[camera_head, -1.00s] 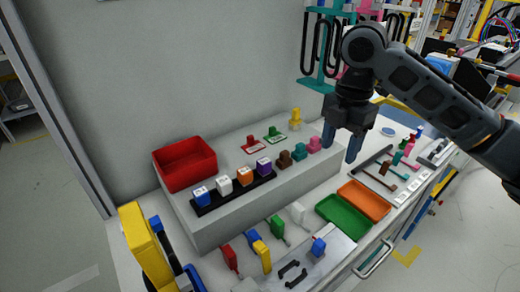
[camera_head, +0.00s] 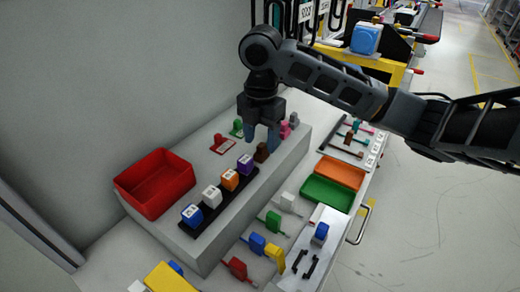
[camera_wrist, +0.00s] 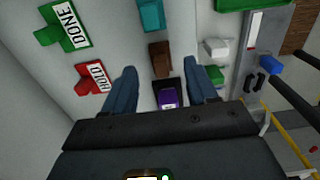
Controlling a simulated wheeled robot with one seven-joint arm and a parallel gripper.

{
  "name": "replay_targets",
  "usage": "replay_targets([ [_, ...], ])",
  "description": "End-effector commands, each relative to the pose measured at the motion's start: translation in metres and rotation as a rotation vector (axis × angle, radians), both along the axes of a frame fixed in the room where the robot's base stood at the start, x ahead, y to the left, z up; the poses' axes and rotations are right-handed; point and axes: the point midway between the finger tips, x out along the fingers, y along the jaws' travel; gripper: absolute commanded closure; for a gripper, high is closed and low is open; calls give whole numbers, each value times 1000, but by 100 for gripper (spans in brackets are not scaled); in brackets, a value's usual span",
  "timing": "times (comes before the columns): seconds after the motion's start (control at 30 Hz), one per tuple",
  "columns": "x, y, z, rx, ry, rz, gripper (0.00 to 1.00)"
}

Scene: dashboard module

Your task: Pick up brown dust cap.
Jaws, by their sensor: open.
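The brown dust cap (camera_head: 261,153) stands on the raised grey ledge, just beyond the purple block in the head view. In the wrist view the brown cap (camera_wrist: 160,58) lies near the fingertips, between their lines. My gripper (camera_head: 260,140) is open and empty, with its fingers pointing down above the ledge near the cap. The fingers partly cover the cap in the head view. In the wrist view my gripper (camera_wrist: 160,68) has one finger on each side of the cap's line. I cannot tell the exact height gap.
The purple block (camera_wrist: 168,98) is close to the brown cap, in the black rack (camera_head: 215,207). A teal cap (camera_wrist: 151,14) stands on its other side. The red HOLD piece (camera_wrist: 93,78) and green DONE piece (camera_wrist: 63,28) lie left. A red bin (camera_head: 155,183) stands on the ledge.

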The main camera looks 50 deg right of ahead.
Motion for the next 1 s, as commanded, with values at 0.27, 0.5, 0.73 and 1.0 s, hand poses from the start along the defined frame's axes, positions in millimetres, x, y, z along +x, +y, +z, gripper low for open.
replay_targets([
  [0.27, -1, 0, -28, 0, 0, 0, 43],
  [0.5, -1, 0, -29, 0, 0, 0, 44],
  [0.73, -1, 0, -29, 0, 0, 1, 66],
  [1.0, -1, 0, -29, 0, 0, 1, 92],
])
